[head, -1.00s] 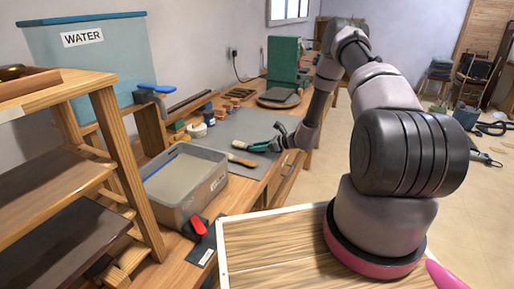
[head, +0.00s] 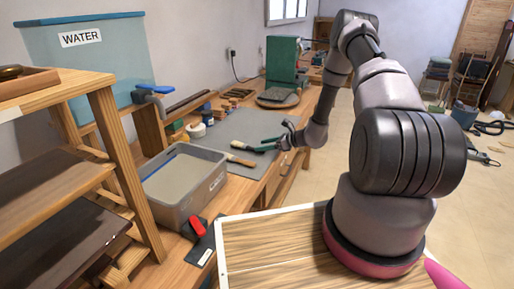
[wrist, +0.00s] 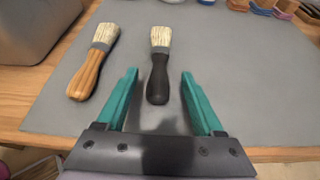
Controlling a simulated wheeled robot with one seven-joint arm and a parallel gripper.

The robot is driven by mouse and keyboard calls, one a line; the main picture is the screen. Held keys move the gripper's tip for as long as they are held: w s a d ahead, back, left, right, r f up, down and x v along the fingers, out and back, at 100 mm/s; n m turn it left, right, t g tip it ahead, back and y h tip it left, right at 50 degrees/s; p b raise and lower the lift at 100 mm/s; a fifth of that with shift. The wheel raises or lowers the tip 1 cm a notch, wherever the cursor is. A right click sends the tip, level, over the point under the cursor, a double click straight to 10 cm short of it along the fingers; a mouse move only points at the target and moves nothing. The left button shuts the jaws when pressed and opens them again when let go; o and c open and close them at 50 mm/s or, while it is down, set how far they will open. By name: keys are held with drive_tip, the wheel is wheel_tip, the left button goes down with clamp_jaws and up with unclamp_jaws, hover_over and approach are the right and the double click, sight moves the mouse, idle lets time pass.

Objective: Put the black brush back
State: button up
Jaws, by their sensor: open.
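The black brush (wrist: 159,75) lies on a grey mat (wrist: 240,80), pale bristles away from me and dark handle toward me. In the head view the black brush (head: 240,146) lies just left of my gripper (head: 275,144). In the wrist view the teal fingers of my gripper (wrist: 159,73) are open, one on each side of the handle in the picture, with gaps on both sides. I cannot tell how high they are above the mat. A wooden-handled brush (wrist: 90,68) lies to the left; it also shows in the head view (head: 240,160).
A grey basin (head: 165,205) stands at the near left of the bench, with a red-handled tool (head: 197,225) beside it. Jars (head: 207,115) and small blocks line the back. A green machine (head: 282,60) stands farther off. The mat's right part is clear.

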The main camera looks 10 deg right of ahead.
drive_tip(key=v, duration=0.8)
drive_tip(key=s+a+r+n+g, duration=0.2)
drive_tip(key=s+r+n, duration=0.15)
drive_tip(key=r, duration=0.55)
drive_tip(key=s+a+r+n+g+h, duration=0.1)
drive_tip(key=s+a+r+n, duration=0.2)
drive_tip(key=r, duration=0.5)
drive_tip(key=s+a+r+n+g, duration=0.2)
drive_tip(key=r+n, duration=0.3)
drive_tip(key=r, duration=0.4)
drive_tip(key=s+d+r+n+t+h, duration=0.1)
drive_tip(key=s+r+n+t+h, duration=0.1)
drive_tip(key=s+r, duration=0.7)
drive_tip(key=s+d+r+n+t+h, duration=0.2)
drive_tip(key=s+r+n+h, duration=0.3)
drive_tip(key=s, duration=0.9)
drive_tip(key=shift+r+n+h, duration=0.3)
drive_tip(key=shift+r+n, duration=0.95)
drive_tip(key=shift+r, duration=0.8)
drive_tip(key=shift+d, duration=0.1)
